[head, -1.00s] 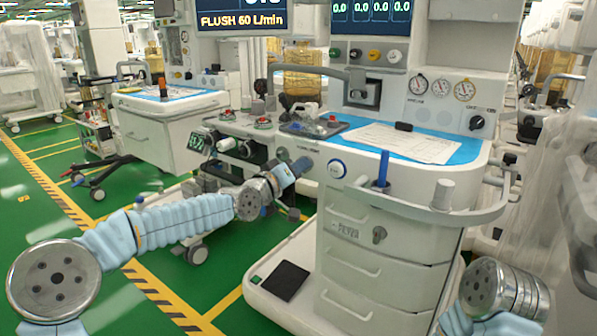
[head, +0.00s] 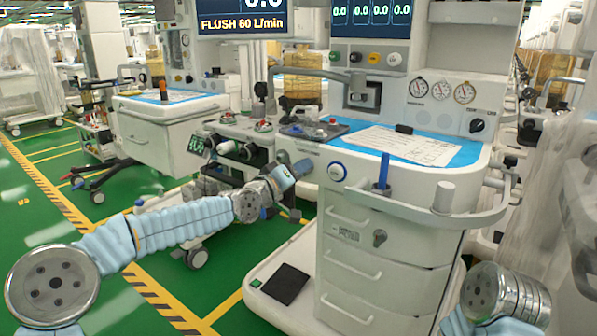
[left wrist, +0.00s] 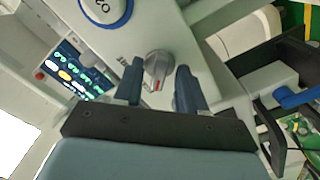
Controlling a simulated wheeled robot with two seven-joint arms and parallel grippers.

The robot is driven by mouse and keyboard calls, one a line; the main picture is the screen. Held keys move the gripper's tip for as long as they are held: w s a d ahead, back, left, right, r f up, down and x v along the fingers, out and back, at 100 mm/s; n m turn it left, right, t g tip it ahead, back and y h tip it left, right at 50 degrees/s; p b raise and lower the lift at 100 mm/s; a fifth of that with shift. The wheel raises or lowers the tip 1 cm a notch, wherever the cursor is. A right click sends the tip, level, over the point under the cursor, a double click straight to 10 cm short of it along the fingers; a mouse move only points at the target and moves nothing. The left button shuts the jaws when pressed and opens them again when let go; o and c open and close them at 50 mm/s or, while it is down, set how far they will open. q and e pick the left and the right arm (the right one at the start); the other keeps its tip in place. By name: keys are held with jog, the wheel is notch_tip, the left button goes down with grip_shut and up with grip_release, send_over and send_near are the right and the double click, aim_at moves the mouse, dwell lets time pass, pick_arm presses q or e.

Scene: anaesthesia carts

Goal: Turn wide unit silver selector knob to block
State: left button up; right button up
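The wide unit (head: 400,205) is the large white cart with drawers in the middle of the head view. In the left wrist view its silver selector knob (left wrist: 157,66) has a red mark at its lower end. In the head view the knob is hidden at the gripper. My right gripper is out of view.
A blue post (head: 383,172) and a front rail (head: 430,215) stand out from the cart. A smaller white cart (head: 165,130) stands behind at left. In the left wrist view, a lit display (left wrist: 78,70) lies left of the knob. Green floor is free at left.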

pick_arm(q)
jog(key=b+v, duration=0.1)
jog(key=v, duration=1.2)
jog(key=shift+s+a+b, duration=0.25)
jog(key=shift+s+b, duration=0.1)
jog(key=shift+b, duration=0.05)
